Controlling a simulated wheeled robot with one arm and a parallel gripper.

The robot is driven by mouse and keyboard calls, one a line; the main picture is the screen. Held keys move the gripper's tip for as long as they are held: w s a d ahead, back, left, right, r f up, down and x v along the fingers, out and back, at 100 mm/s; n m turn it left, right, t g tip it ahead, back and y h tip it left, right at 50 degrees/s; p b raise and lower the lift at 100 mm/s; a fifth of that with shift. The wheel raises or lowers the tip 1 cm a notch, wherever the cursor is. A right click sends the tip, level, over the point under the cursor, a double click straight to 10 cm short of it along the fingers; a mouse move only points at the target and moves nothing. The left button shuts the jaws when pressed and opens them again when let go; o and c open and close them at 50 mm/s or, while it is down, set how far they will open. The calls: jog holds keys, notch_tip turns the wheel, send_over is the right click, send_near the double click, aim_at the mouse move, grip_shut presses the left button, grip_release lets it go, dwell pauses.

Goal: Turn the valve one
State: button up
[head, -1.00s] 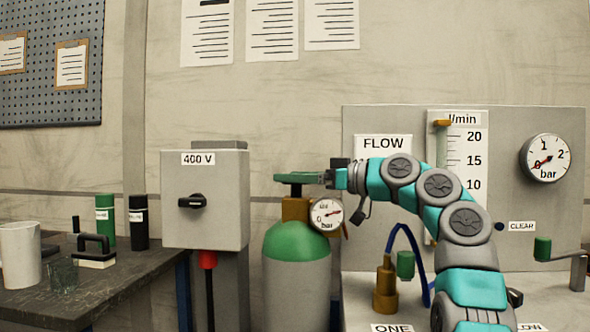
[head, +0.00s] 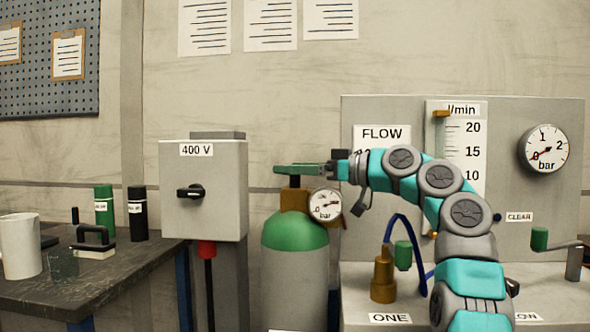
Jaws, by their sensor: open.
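A brass fitting (head: 383,276) with a green knob (head: 403,256) beside it stands behind the label ONE (head: 390,318) on the bench at the panel's foot. A grey gas cylinder (head: 295,285) with a green shoulder stands left of it. The cylinder has a green handwheel (head: 292,169) on a brass neck and a round bar gauge (head: 325,205). My gripper (head: 325,168) is open at the right rim of the handwheel. Its fingers are small and partly merge with the wheel, so I cannot tell whether they touch it.
The flow panel (head: 363,112) carries a scale (head: 470,150) and a bar gauge (head: 543,149). A green-knobbed crank (head: 556,247) is at right. A 400 V switch box (head: 203,190) is close left of the cylinder. A dark table (head: 110,280) holds a mug and bottles.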

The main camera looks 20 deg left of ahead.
jog(key=d, duration=0.3)
jog(key=d+b, duration=0.1)
jog(key=d, duration=0.3)
jog(key=shift+s+d, duration=0.2)
jog(key=shift+d, duration=0.1)
jog(key=shift+s, duration=0.1)
